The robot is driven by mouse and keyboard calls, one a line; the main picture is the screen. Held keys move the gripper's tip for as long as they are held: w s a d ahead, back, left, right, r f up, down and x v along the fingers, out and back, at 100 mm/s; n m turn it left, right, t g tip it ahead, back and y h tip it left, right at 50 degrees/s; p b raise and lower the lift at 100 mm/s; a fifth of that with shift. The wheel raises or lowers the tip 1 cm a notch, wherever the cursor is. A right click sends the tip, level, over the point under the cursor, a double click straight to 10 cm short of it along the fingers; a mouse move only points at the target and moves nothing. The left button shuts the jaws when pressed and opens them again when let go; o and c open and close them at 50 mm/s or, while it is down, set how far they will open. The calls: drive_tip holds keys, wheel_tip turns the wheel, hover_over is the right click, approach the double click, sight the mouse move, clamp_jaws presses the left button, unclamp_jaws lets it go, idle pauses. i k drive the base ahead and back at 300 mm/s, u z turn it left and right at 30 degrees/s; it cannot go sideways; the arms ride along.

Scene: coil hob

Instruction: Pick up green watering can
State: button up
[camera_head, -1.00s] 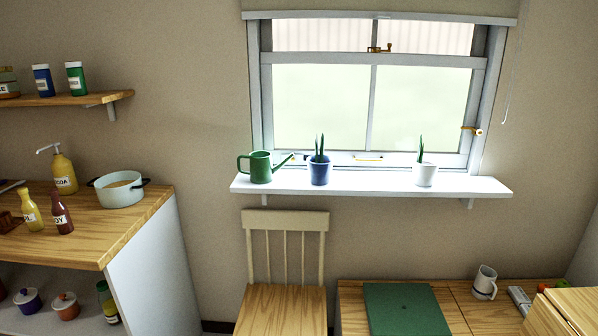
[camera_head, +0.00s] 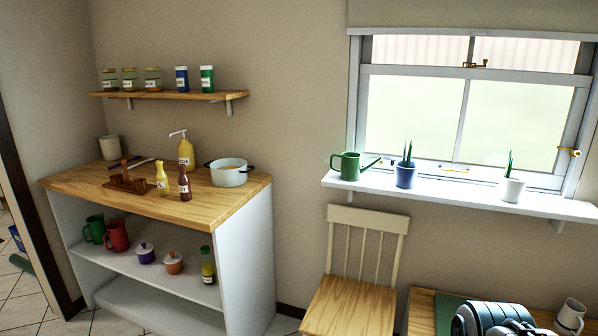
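The green watering can (camera_head: 350,166) stands upright at the left end of the white window sill shelf (camera_head: 460,190). Its handle is on the left and its spout points right toward a blue plant pot. Nothing touches it. A grey and black part of my arm shows at the bottom right edge, well below and to the right of the can. My gripper's fingers do not show.
A blue pot (camera_head: 405,176) and a white pot (camera_head: 511,189) with plants stand right of the can. A wooden chair (camera_head: 352,305) stands below the sill. A wooden counter (camera_head: 225,203) with a cooking pot (camera_head: 229,174) is at left.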

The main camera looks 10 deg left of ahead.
sight(350, 170)
drive_tip(key=u, duration=0.25)
drive_tip(key=i, duration=1.65)
